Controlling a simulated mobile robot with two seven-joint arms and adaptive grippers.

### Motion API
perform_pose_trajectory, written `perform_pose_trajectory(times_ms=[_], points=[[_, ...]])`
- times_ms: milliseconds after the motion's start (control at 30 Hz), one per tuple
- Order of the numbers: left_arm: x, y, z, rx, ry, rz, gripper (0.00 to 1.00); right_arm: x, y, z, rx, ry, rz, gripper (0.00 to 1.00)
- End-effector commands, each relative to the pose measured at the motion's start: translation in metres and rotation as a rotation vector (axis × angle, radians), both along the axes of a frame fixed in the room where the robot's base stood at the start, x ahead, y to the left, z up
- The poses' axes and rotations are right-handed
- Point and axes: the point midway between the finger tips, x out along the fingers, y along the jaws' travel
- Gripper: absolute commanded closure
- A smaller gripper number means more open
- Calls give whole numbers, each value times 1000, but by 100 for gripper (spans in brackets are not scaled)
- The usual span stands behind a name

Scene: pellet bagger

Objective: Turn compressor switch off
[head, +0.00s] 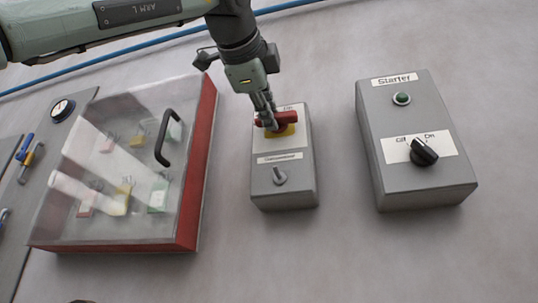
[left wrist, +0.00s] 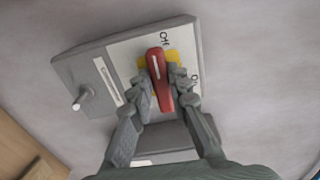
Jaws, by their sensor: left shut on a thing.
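The compressor switch is a red handle (head: 291,118) on a yellow plate (head: 283,131), on a grey wall box (head: 285,196) with a label that seems to read "Compressor". My left gripper (head: 266,124) is shut on the red handle. In the left wrist view the fingers (left wrist: 163,91) sit on both sides of the handle (left wrist: 158,65). There the handle's end with a white line points close to the "Off" mark (left wrist: 165,39), while the "On" mark (left wrist: 194,79) lies to the right. My right gripper is not in view.
Below the handle is a small grey knob (head: 280,177). At right is a "Starter" box (head: 417,170) with a green lamp (head: 401,98) and a black knob (head: 424,152). At left is a clear cover (head: 90,165) with a red edge and black handle (head: 168,138).

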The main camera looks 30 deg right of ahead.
Motion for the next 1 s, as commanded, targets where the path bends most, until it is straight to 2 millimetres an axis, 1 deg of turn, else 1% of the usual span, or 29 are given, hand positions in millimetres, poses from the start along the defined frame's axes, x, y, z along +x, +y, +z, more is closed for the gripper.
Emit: perform_pose_trajectory(times_ms=[233,633,667,800,1000], points=[[0,0,0,-31,32,0,100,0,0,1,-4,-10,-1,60],[0,0,1,-34,35,-1,100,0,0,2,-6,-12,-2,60],[0,0,1,-35,35,-1,79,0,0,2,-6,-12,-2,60],[0,0,1,-33,35,-1,62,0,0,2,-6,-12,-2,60],[0,0,0,-31,35,0,62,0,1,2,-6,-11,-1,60]])
